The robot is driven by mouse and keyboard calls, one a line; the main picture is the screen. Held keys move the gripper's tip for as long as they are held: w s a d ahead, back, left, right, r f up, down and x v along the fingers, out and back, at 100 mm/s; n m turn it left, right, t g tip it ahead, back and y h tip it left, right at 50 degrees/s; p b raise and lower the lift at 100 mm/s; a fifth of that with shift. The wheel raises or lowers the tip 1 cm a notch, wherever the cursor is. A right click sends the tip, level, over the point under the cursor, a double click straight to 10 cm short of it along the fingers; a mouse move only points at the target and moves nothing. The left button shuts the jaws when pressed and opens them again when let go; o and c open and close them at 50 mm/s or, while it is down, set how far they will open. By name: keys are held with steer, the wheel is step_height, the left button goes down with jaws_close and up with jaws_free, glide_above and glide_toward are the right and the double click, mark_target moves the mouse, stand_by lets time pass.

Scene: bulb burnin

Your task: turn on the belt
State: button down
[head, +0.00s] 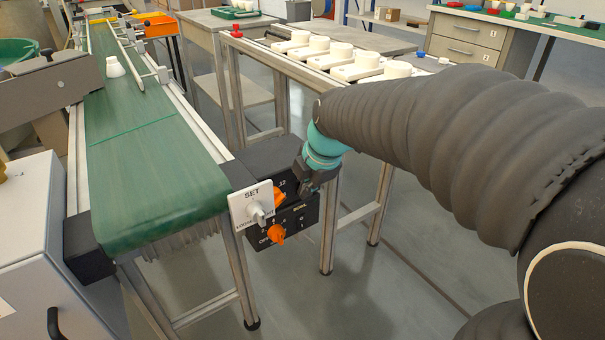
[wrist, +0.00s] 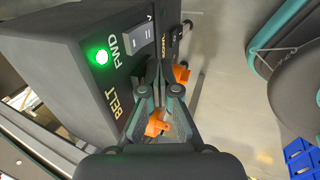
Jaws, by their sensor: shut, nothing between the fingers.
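The green conveyor belt (head: 150,170) runs away from me at the left in the head view, with a white bulb-like piece (head: 115,68) on it. A dark control box (head: 298,226) is at its near right side. In the wrist view the box (wrist: 60,70) carries the words BELT and FWD, a lit green lamp (wrist: 102,57) and a grey switch (wrist: 140,40). My gripper (head: 307,193) is shut and empty at the box's face; it also shows in the wrist view (wrist: 158,78), just below the switch. I cannot tell whether it touches.
A white SET plate with a knob (head: 256,213) and an orange knob (head: 276,235) are beside my gripper. Orange knobs also show near the fingers in the wrist view (wrist: 181,74). A bench with white fixtures (head: 340,52) stands behind. Grey floor is open below.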

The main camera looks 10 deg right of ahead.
steer(key=shift+r, duration=0.2)
steer(key=shift+r+p, duration=0.4)
steer(key=shift+r, duration=0.3)
steer(key=shift+s+d, duration=0.1)
steer(key=shift+s, duration=0.05)
steer(key=s+f+v, duration=0.1)
steer(key=s+v, duration=0.1)
steer(key=v, duration=0.9)
steer(key=shift+s+d+r, duration=0.35)
steer(key=shift+d, duration=0.1)
